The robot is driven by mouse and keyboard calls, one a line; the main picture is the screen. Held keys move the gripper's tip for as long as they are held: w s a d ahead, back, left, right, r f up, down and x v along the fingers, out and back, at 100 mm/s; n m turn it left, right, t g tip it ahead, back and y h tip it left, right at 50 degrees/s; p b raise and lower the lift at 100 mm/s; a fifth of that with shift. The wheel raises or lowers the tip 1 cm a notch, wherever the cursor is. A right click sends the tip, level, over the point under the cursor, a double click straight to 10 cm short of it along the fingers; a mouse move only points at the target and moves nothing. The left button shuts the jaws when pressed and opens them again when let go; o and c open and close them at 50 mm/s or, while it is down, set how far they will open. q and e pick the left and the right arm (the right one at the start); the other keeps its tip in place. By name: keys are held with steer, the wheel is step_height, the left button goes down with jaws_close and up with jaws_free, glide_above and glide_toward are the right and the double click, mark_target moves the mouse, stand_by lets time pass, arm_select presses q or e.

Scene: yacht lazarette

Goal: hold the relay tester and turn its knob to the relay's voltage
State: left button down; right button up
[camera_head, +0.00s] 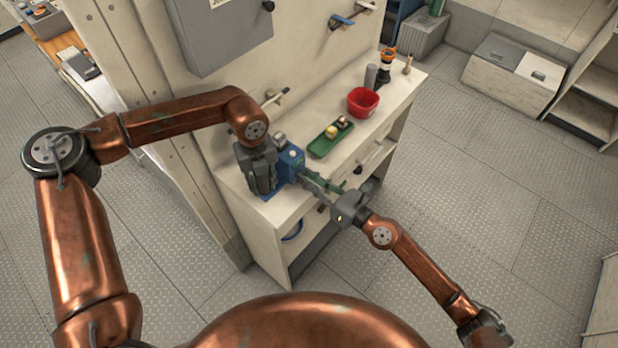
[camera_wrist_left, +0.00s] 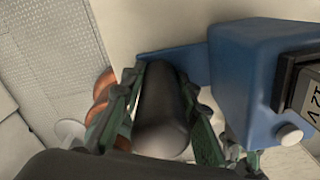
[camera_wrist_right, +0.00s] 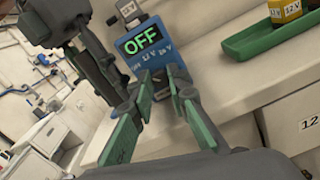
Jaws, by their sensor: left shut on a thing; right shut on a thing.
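The blue relay tester (camera_head: 290,160) stands on the white bench top. My left gripper (camera_head: 262,178) is shut around its black handle (camera_wrist_left: 163,110), with a finger on each side. The tester's display (camera_wrist_right: 142,39) reads OFF in green. Voltage marks, 12 V and 24 V, show below it, partly small and blurred. A relay (camera_wrist_left: 308,100) sits on the tester with a label that looks like 12V. My right gripper (camera_wrist_right: 163,92) is shut at the knob on the tester's front; the fingertips hide most of the knob.
A green tray (camera_head: 318,150) with a yellow 12 V relay (camera_wrist_right: 284,10) and a dark one lies beside the tester. A red bowl (camera_head: 362,102) and a black and orange item (camera_head: 386,66) stand further back. A grey wall cabinet (camera_head: 220,40) hangs above.

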jaws_close()
steer(key=shift+m, duration=0.3)
steer(key=m, duration=0.4)
steer(key=shift+d, duration=0.1)
steer(key=shift+f+m, duration=0.1)
steer(key=shift+m, duration=2)
steer(key=o, duration=0.7)
jaws_free()
